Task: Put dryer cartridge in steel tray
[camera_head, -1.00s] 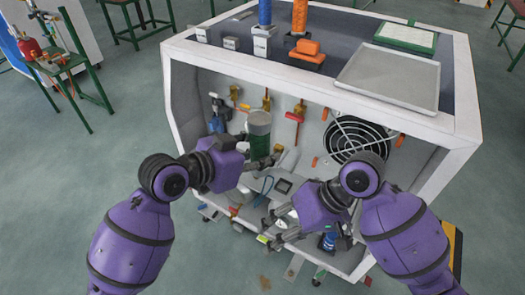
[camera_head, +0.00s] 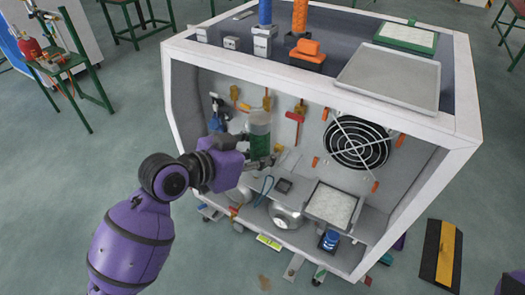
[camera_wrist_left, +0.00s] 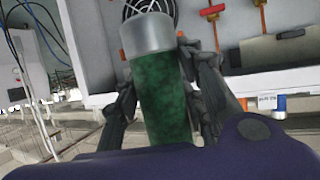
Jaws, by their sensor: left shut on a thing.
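The dryer cartridge, a green cylinder with a grey cap (camera_head: 259,133), stands roughly upright inside the open front of the white cabinet, near its back wall. My left gripper (camera_head: 257,152) is shut around it. In the left wrist view the gripper's dark fingers (camera_wrist_left: 165,95) lie on both sides of the green body (camera_wrist_left: 166,98), with the grey cap (camera_wrist_left: 146,33) beyond them. The steel tray (camera_head: 390,77), flat and empty, lies on the cabinet top at the right. My right gripper is out of view.
A round black fan grille (camera_head: 357,143) and several small valves are on the back wall. A white square pad in a frame (camera_head: 330,204) sits low at the front. Orange parts (camera_head: 307,50) and a green-framed panel (camera_head: 406,36) are on top. The cabinet's front rim (camera_head: 300,70) overhangs the opening.

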